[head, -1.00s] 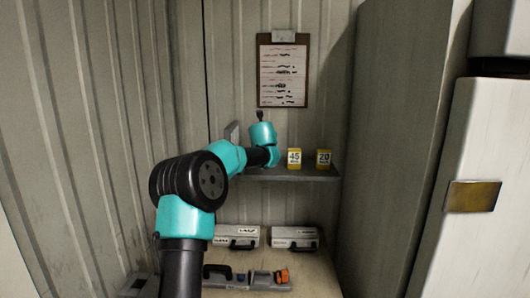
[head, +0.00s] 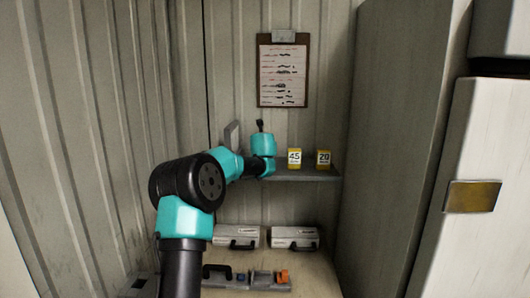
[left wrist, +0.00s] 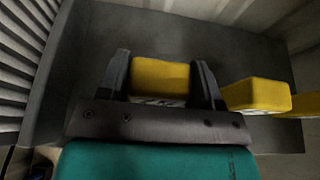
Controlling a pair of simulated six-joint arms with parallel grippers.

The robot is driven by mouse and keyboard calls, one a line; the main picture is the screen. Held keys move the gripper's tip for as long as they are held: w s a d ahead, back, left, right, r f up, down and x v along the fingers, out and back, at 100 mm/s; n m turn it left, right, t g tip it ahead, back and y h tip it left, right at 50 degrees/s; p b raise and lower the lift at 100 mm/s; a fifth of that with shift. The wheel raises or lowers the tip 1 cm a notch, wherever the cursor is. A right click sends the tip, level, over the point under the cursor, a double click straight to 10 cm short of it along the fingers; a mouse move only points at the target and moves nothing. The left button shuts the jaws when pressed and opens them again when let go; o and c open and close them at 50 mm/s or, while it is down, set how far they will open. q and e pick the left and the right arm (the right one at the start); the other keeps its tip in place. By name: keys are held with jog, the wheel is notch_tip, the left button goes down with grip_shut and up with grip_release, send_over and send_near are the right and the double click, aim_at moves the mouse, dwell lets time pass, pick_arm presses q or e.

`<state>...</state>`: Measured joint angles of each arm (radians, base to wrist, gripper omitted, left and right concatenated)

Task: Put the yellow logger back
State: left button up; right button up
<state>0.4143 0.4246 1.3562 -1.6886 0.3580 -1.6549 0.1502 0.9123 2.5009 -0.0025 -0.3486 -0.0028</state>
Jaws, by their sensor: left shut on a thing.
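In the left wrist view my left gripper (left wrist: 161,82) is shut on a yellow logger (left wrist: 160,74), with one finger on each side of it. The logger is over the dark grey shelf (left wrist: 230,45); I cannot tell whether it touches it. Two more yellow loggers stand to its right, a nearer one (left wrist: 257,93) and one at the picture's edge (left wrist: 306,103). In the head view these are the loggers marked 45 (head: 294,159) and 20 (head: 323,159) on the wall shelf (head: 305,177). There my left wrist hides the held logger and the fingers. My right gripper is not in view.
A clipboard (head: 283,75) hangs on the wall above the shelf. Below, two pale cases (head: 236,236) and (head: 294,236) stand on a bench (head: 315,270), with a grey tool bearing an orange part (head: 282,276) in front. A tall cabinet (head: 400,150) bounds the right.

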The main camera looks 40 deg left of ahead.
pick_arm(q)
jog(key=shift+f, duration=0.15)
jog(key=o, duration=1.1)
jog(key=shift+c, duration=0.2)
jog(key=shift+s+d+r, duration=0.1)
jog(key=shift+r, duration=0.15)
jog(key=v, duration=1.1)
jog(key=shift+s+d+r, duration=0.15)
jog(key=shift+s+d, duration=0.05)
jog(key=shift+s, duration=0.05)
